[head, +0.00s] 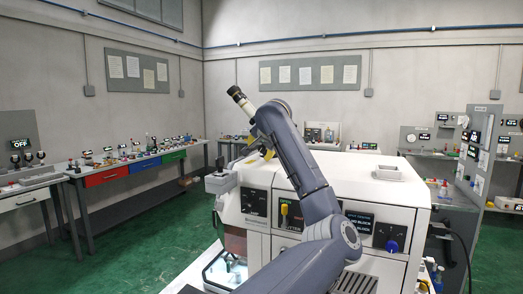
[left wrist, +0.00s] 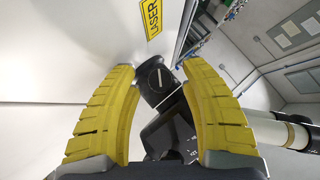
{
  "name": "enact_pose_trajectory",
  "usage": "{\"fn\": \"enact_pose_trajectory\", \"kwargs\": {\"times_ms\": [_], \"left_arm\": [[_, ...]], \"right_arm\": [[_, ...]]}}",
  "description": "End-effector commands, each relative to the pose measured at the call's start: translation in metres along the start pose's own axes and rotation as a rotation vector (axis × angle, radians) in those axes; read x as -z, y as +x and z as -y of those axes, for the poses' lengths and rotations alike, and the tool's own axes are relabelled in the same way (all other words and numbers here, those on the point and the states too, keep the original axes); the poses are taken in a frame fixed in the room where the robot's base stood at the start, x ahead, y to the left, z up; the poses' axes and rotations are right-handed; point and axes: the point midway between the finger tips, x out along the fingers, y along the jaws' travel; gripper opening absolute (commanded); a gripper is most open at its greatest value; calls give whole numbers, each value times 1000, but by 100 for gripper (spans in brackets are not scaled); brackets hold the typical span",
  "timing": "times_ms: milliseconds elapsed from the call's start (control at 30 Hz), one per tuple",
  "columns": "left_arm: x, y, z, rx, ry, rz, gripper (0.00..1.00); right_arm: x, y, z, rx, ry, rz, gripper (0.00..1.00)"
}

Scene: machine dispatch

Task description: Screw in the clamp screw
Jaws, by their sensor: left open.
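The clamp screw appears to be the dark round knob with a white slot line (left wrist: 154,80) in the left wrist view. It sits on a dark part beside a white machine wall. My left gripper (left wrist: 158,72) is open, with its yellow ridged fingers on either side of the knob and gaps visible; how far the knob lies beyond the tips is hard to tell. In the head view my left gripper (head: 258,152) is at the upper left of the white machine (head: 350,177), mostly hidden by its own arm. The knob cannot be made out there. My right gripper is out of view.
A yellow laser label (left wrist: 152,18) is on the white wall close to the fingers. A dark angular part (left wrist: 170,132) lies below the knob. A dark-tipped cylinder (head: 240,100) rises beside my left arm. A bench with coloured drawers (head: 107,176) stands left across open green floor.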

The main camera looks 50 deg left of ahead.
Motion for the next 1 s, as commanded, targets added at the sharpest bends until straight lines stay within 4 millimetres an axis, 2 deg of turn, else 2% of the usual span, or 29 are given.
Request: {"fn": "enact_pose_trajectory", "kwargs": {"times_ms": [267, 800, 1000], "left_arm": [[2, -8, 0, 1, -1, -4, 45], [1, -93, 0, 0, -3, -4, 45], [0, -112, 0, 0, -1, -1, 45]], "right_arm": [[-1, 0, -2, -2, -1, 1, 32], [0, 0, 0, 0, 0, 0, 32], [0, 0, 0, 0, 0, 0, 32]]}}
